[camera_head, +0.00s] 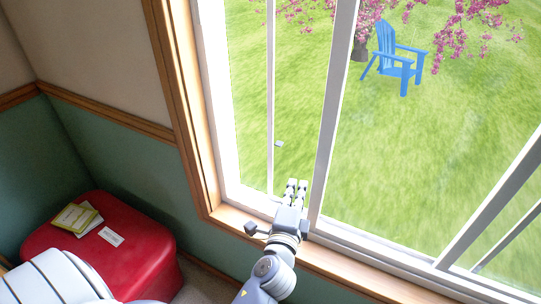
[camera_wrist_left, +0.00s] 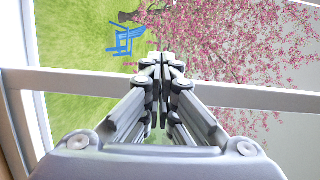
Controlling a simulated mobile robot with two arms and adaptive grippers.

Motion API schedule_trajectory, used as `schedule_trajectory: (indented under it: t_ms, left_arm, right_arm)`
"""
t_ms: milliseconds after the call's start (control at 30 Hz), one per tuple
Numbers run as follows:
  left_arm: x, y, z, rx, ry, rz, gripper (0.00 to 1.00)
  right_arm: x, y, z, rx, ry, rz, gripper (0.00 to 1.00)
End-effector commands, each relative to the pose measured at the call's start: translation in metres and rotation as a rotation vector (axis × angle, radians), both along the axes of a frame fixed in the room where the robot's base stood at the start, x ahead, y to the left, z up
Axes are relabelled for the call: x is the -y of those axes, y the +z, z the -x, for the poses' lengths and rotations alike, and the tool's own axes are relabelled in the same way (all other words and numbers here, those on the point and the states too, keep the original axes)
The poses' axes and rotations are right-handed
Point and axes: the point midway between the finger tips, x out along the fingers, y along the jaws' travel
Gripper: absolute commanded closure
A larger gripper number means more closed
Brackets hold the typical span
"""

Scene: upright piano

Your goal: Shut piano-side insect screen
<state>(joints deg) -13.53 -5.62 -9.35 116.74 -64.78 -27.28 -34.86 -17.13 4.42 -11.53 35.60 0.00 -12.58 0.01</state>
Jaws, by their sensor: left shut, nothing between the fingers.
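The window (camera_head: 322,120) has a thin white upright bar (camera_head: 271,90) on its left side and a thicker white upright bar (camera_head: 335,95) to the right of it. The thin bar may be an edge of the insect screen, but no mesh is clear enough to tell. A small grey piece (camera_head: 279,143) shows just right of the thin bar. My left gripper (camera_head: 297,183) is shut and empty, low in the window between the two bars. In the left wrist view its closed fingers (camera_wrist_left: 165,62) point outward, with a white frame bar (camera_wrist_left: 60,82) crossing behind them. Contact cannot be told.
The wooden sill (camera_head: 345,268) runs below the gripper. A red seat (camera_head: 150,265) with papers (camera_head: 78,217) stands at lower left. More white frame bars (camera_head: 490,205) cross at right. A blue chair (camera_head: 395,60) stands on the lawn outside.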

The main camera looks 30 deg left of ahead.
Motion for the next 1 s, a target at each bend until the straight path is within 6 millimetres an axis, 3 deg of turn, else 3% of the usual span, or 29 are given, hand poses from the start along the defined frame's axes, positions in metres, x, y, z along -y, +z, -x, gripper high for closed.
schedule_trajectory:
  t_ms: [100,267,767,1000]
  left_arm:
    - [-0.004,0.012,0.0,0.022,0.012,-0.02,1.0]
    - [-0.008,0.015,-0.013,0.025,0.012,-0.024,1.0]
    - [-0.034,0.013,-0.096,0.023,0.012,-0.022,1.0]
    - [-0.066,0.013,-0.092,0.02,0.012,-0.022,1.0]
  right_arm:
    - [0.001,-0.002,0.0,-0.001,-0.001,0.001,0.72]
    - [0.003,0.002,0.001,-0.001,-0.002,0.003,0.72]
    - [0.007,0.002,0.002,-0.004,-0.001,0.009,0.72]
    - [0.006,0.013,0.002,-0.005,0.0,0.007,0.72]
